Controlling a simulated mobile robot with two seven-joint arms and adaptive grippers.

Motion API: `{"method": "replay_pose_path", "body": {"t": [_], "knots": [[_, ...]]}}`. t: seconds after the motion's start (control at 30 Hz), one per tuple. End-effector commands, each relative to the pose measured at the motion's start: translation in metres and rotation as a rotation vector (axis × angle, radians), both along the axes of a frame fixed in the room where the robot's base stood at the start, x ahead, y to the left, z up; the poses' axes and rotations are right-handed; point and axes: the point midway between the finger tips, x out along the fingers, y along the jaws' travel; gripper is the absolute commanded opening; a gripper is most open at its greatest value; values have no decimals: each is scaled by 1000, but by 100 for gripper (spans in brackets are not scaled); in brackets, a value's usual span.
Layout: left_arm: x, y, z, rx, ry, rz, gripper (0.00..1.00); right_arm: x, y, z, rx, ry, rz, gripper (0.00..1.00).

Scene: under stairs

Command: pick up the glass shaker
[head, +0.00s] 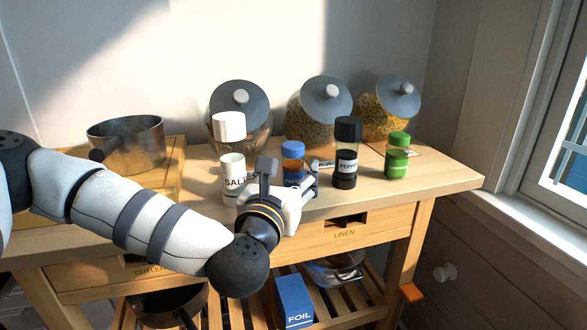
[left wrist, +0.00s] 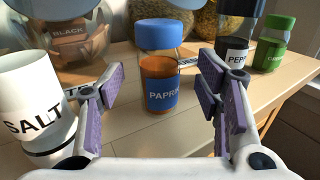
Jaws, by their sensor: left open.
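Several glass shakers stand on the wooden table top. The paprika shaker has a blue lid (head: 293,149) and orange-red contents; its blue label faces me in the left wrist view (left wrist: 162,96). My left gripper (head: 290,174) is open and empty just in front of it. In the left wrist view the purple-padded fingers (left wrist: 163,75) spread to either side of the paprika shaker, apart from it. In the head view the gripper hides its lower part. The salt shaker (head: 233,177) is to its left, the black-lidded pepper shaker (head: 346,158) to its right. My right gripper is out of view.
A green-lidded shaker (head: 397,158) stands farther right. Large lidded glass jars (head: 321,105) line the back by the wall. A metal pot (head: 128,145) is at the left. The table's front edge has a drawer labelled LINEN (head: 368,225); a blue foil box (head: 295,300) is below.

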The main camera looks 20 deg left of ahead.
Motion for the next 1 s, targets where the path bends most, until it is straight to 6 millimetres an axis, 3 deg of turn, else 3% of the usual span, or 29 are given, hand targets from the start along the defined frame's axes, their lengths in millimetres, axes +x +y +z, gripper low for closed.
{"method": "replay_pose_path", "body": {"t": [0.17,0.4,0.6,0.67,1.0], "knots": [[27,3,2,1,-3,0,58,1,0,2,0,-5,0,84],[30,3,1,1,-1,-2,58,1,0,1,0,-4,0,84],[30,3,1,1,-1,-2,13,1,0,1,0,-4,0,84],[30,3,1,1,-1,-2,3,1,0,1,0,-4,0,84],[30,3,8,0,-4,-1,3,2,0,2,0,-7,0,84]]}}
